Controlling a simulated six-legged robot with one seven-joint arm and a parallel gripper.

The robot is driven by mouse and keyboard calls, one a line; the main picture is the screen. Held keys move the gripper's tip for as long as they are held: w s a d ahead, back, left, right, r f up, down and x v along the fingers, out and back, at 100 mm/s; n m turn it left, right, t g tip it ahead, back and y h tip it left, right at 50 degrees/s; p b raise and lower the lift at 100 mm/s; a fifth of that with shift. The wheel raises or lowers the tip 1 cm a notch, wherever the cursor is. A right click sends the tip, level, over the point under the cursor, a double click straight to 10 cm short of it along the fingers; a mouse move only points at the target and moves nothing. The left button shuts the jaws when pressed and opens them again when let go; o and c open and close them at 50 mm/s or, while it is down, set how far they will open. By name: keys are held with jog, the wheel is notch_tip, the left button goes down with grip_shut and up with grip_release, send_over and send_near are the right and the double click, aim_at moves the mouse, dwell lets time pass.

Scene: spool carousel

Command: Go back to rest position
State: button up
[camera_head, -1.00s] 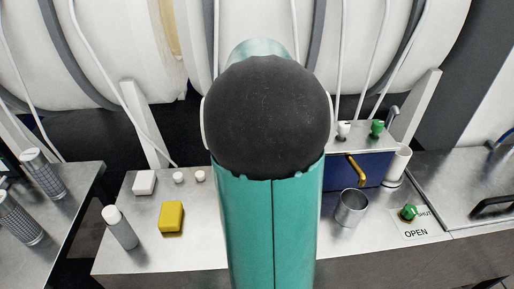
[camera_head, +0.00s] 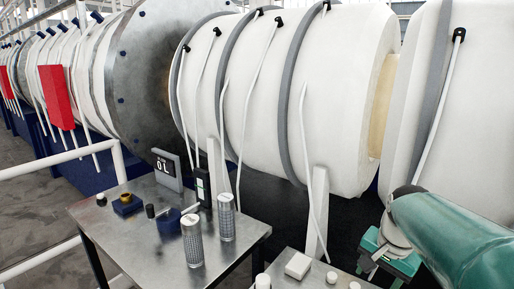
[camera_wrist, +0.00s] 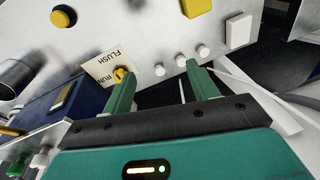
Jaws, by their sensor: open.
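My gripper (camera_wrist: 160,68) is open and empty in the wrist view, its two green fingers spread apart above the metal bench (camera_wrist: 135,25). A yellow knob (camera_wrist: 122,75) on a FLUSH/RUN label appears beside the left finger. White knobs (camera_wrist: 181,60) show beyond the gap between the fingers. In the head view my green arm reaches in from the right edge, and part of my gripper (camera_head: 388,258) shows low at the right.
A metal table (camera_head: 120,225) holds two ribbed cylinders (camera_head: 192,240), a display (camera_head: 167,170) and small parts. Large white drums (camera_head: 330,90) stand behind. A white block (camera_head: 298,265) sits on the near bench. In the wrist view, a blue box (camera_wrist: 85,95) and metal cup (camera_wrist: 14,76) lie left.

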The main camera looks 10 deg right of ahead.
jog(key=s+a+n+t, duration=0.1)
jog(key=s+a+n, duration=0.2)
jog(key=a, duration=0.7)
jog(key=s+a+r+n+t, duration=0.1)
jog(key=s+a+n+t, duration=0.1)
jog(key=a+n, duration=0.6)
jog(key=shift+s+a+n, duration=0.3)
jog(key=shift+s+a, duration=0.3)
jog(key=shift+a, duration=0.5)
jog(key=c, duration=0.5)
jog(key=shift+s, duration=0.15)
